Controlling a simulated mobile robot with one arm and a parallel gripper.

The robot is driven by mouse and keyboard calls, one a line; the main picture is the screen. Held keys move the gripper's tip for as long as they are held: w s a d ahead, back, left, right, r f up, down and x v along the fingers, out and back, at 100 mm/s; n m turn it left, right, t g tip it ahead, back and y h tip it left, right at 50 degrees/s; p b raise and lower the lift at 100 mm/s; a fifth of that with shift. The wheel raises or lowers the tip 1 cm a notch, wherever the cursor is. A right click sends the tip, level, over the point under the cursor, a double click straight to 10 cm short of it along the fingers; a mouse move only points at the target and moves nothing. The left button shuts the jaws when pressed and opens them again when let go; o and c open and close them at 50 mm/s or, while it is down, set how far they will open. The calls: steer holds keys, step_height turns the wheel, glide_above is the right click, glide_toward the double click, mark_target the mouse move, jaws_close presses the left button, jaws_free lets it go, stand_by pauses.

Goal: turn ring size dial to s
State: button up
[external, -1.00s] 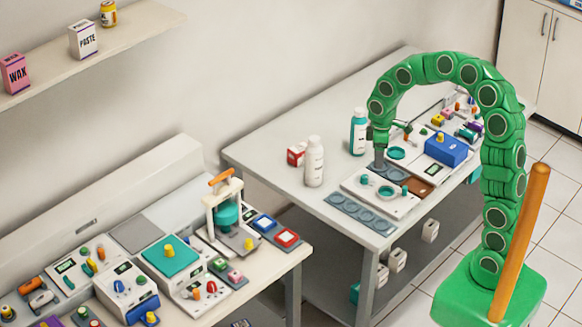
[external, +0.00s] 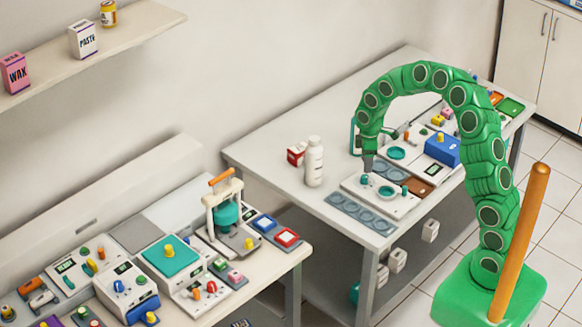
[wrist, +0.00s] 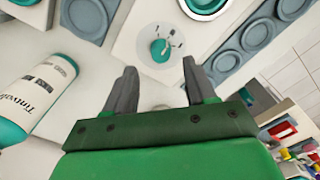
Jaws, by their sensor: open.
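The ring size dial, a small teal knob (wrist: 160,48) with dark marks around it, sits on a white panel (wrist: 130,42) in the wrist view. In the external view the knob (external: 364,180) shows at the left end of the white panel (external: 375,206). The marks are too small to read. My gripper (wrist: 160,72) is open and empty, its two fingers apart with the knob between and beyond their tips. In the external view my gripper (external: 368,166) is just above the knob; contact cannot be told.
A white bottle (external: 314,163) and a red box (external: 296,154) stand left of my gripper. A grey tray with round wells (external: 345,214) is in front of the panel. A blue box (external: 442,150) stands to the right.

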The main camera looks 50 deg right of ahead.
mark_target(366, 176)
step_height(366, 176, down, 6)
steer(key=shift+f, duration=0.1)
stand_by(0.4)
jaws_close()
steer(key=m, duration=0.3)
steer(key=shift+m, duration=0.4)
steer(key=shift+a+m, duration=0.1)
steer(key=shift+m, duration=2)
